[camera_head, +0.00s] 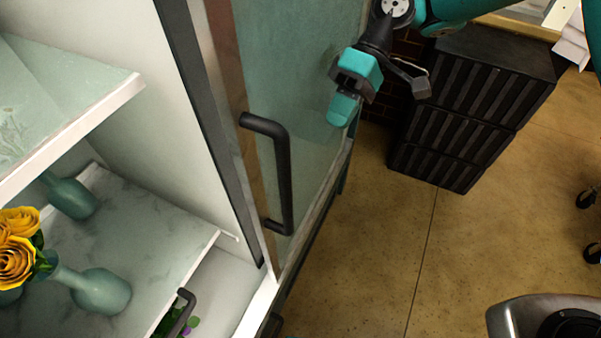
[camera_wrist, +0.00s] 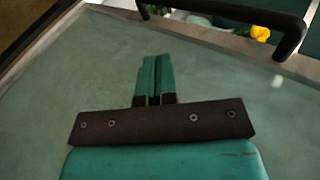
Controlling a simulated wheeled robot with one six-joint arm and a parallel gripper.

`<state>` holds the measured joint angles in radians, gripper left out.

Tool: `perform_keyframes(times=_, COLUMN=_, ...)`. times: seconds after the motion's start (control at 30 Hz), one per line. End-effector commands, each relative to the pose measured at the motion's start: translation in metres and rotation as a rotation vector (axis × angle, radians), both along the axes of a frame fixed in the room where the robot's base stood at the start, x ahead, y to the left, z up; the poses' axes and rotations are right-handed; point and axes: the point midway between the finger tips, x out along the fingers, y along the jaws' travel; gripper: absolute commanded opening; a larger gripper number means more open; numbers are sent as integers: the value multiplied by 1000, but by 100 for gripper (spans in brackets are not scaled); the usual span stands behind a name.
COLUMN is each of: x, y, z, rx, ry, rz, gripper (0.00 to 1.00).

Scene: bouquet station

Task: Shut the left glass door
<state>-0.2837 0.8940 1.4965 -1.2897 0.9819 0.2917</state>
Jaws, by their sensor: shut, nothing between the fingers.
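The glass door (camera_head: 300,75), a pale green pane in a frame, stands at an angle beside the exposed cabinet shelves in the head view. Its black bar handle (camera_head: 284,175) is upright near the pane's left edge. The pane fills much of the wrist view (camera_wrist: 50,105), with a black handle (camera_wrist: 285,45) at top right. My gripper (camera_head: 342,110) is shut and empty, right of the handle and close to the pane. Its fingertips (camera_wrist: 155,58) are together over the glass in the wrist view. I cannot tell whether they touch it.
Cabinet shelves (camera_head: 150,235) at left hold green vases (camera_head: 100,290) and yellow roses (camera_head: 17,250). Another dark handle (camera_head: 178,315) shows at the lower left. Black stacked crates (camera_head: 470,105) stand at the back right. A grey rounded object (camera_head: 530,315) is at lower right. The floor between is clear.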

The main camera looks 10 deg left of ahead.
Motion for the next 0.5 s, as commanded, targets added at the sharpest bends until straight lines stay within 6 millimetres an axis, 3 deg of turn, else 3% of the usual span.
perform_keyframes(times=0.17, x=-14, y=8, z=-15, rx=0, ry=5, rz=3, gripper=0)
perform_keyframes(times=0.5, x=-59, y=34, z=-61, rx=-2, ry=6, rz=2, gripper=0)
